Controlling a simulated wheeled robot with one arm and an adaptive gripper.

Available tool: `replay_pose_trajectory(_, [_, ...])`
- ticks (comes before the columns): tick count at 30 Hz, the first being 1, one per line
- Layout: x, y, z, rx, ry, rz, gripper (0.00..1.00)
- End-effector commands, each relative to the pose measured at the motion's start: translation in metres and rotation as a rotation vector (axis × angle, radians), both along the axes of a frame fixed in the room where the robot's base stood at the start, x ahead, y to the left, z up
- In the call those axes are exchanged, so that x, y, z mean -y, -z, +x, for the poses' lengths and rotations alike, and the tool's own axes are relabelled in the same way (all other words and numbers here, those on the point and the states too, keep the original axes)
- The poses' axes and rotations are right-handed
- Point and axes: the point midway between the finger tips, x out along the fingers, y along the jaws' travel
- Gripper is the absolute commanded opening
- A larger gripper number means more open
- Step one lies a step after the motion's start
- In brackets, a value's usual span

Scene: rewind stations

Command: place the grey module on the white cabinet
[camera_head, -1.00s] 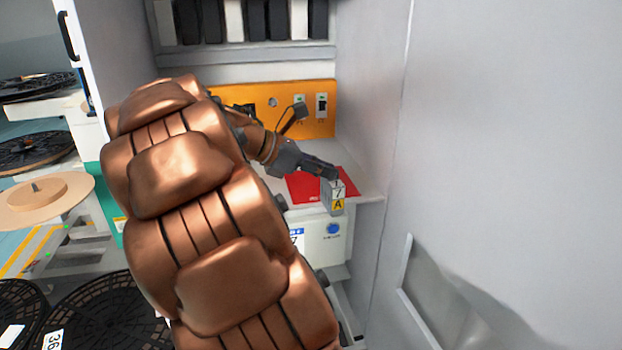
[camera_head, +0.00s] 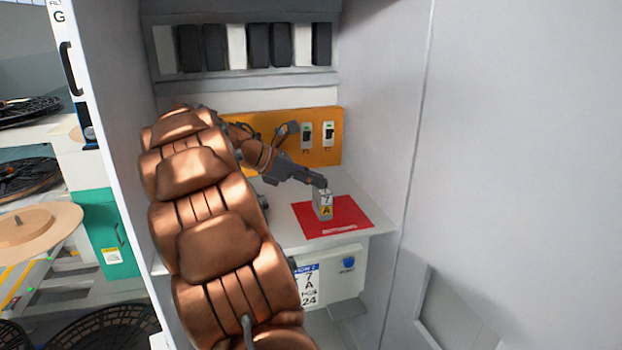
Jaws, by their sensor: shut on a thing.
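The grey module (camera_head: 322,206) is a small upright block with a "7" label and a yellow "A" label on its front. It is over the red mat (camera_head: 351,219), and I cannot tell whether it touches the mat. The mat lies on the shelf top of the white cabinet (camera_head: 382,225), near its front edge. My gripper (camera_head: 318,184) reaches in from the left and is shut on the module's top. My copper-coloured arm hides the left part of the cabinet top.
An orange panel (camera_head: 326,155) with switches is on the back wall, below a row of black and white modules (camera_head: 272,45). A grey side wall (camera_head: 520,150) closes the right. A white box (camera_head: 330,279) with a blue knob is under the shelf. Reels (camera_head: 25,224) stand at left.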

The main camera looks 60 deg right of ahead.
Motion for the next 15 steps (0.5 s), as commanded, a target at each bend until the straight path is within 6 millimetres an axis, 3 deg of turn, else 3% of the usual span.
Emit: replay_pose_trajectory(15, [0.06,0.005,0.034,0.001,-0.005,-0.001,0.0])
